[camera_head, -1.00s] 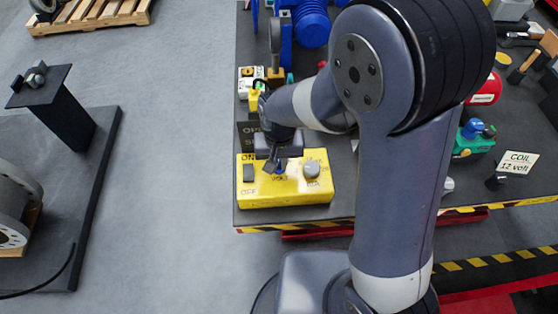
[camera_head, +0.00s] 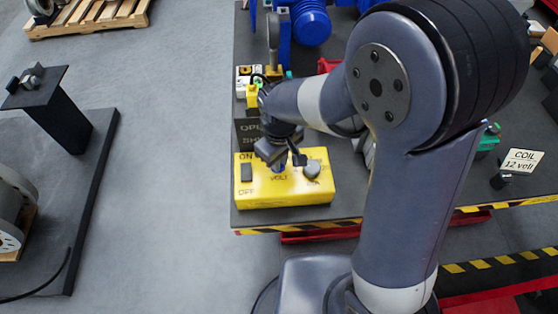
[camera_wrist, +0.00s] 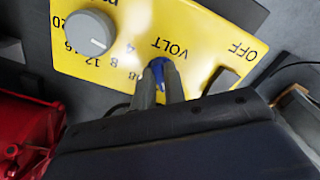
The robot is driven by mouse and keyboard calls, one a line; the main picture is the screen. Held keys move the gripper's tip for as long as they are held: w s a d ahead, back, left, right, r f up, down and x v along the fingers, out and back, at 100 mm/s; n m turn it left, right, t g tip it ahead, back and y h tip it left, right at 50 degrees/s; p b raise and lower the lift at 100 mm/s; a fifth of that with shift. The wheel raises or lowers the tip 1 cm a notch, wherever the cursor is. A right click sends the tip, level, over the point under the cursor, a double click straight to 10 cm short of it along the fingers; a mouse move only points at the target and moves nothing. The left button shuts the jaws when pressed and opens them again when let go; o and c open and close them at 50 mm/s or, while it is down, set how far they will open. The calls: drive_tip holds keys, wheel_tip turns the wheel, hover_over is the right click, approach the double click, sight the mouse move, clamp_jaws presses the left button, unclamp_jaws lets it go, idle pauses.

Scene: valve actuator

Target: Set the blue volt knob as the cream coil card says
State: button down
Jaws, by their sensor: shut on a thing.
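The blue volt knob (camera_wrist: 159,66) is on the yellow control box (camera_head: 318,191), above the word VOLT in the head view. My gripper (camera_wrist: 160,88) is shut on the knob, a finger on either side; it also shows over the box in the head view (camera_head: 280,163). My fingers hide most of the knob, and I cannot read its setting. Several numbers are printed beside it in the wrist view, partly covered. The cream coil card (camera_head: 523,161) stands at the right and reads "COIL 12 volt".
A grey knob (camera_head: 312,169) with its own number scale sits right of the blue one. A dark ON/OFF switch (camera_head: 247,172) is at the box's left. A dark sign (camera_head: 247,131) stands behind the box. The table's striped front edge is close in front.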

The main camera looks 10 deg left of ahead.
drive_tip(key=shift+w+n, duration=0.1)
drive_tip(key=shift+n, duration=0.9)
drive_tip(key=c, duration=1.5)
unclamp_jaws()
drive_tip(key=shift+o, duration=0.2)
wheel_tip(320, 180, up, 11)
drive_tip(key=b, duration=0.1)
drive_tip(key=shift+f, duration=0.15)
wheel_tip(320, 180, down, 11)
drive_tip(key=shift+r+p, duration=0.1)
drive_tip(key=shift+p, duration=0.25)
